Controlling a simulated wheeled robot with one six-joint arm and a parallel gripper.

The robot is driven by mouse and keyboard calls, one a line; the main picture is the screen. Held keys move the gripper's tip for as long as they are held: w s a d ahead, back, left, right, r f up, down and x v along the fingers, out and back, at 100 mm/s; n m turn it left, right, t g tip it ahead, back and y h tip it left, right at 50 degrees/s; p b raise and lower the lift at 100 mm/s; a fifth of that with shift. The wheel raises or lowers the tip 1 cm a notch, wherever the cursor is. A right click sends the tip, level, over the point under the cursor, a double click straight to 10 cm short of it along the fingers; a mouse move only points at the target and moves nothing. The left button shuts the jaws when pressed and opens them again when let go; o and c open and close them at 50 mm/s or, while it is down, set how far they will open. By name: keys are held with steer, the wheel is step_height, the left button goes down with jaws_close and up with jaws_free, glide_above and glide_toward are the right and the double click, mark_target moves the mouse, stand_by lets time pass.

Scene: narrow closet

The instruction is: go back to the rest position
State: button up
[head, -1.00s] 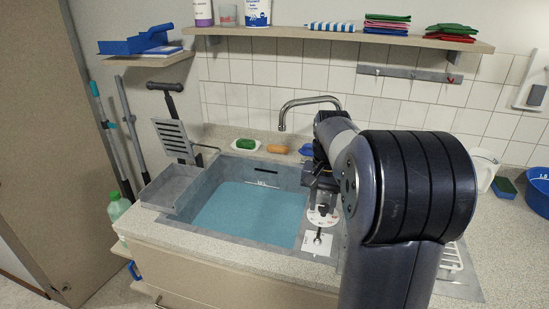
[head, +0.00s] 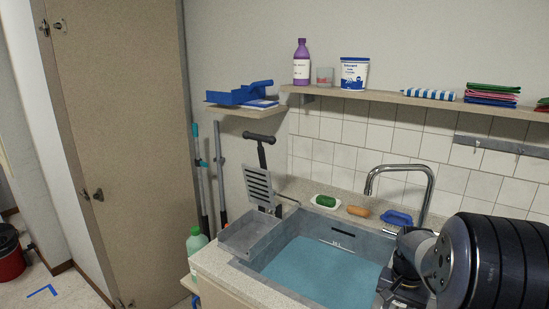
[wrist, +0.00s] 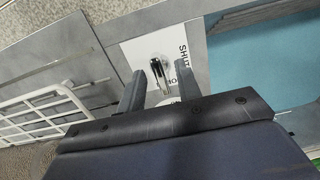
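My gripper (wrist: 160,77) is open in the wrist view, its two dark fingers apart. A small metal lever (wrist: 158,74) on a white card (wrist: 135,50) with partly hidden black lettering shows between and beyond the fingertips. The fingers do not visibly close on it; how far off it is I cannot tell. In the head view my arm is at the lower right, with the wrist end over the right side of the sink (head: 262,256); the fingertips are not clear there.
The sink holds blue water (head: 325,272). A tall curved faucet (head: 402,168) stands behind it, near my arm. A shelf (head: 400,98) with bottles and cloths runs above. A white rack (wrist: 40,115) lies left in the wrist view. A green bottle (head: 196,242) stands left of the counter.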

steer(key=shift+r, duration=0.1)
step_height(320, 180, up, 10)
step_height(320, 180, down, 10)
steer(key=shift+f, duration=0.15)
steer(key=n, duration=0.5)
steer(key=shift+b, duration=0.4)
steer(key=shift+n+b, duration=0.45)
steer(key=shift+n, duration=2.25)
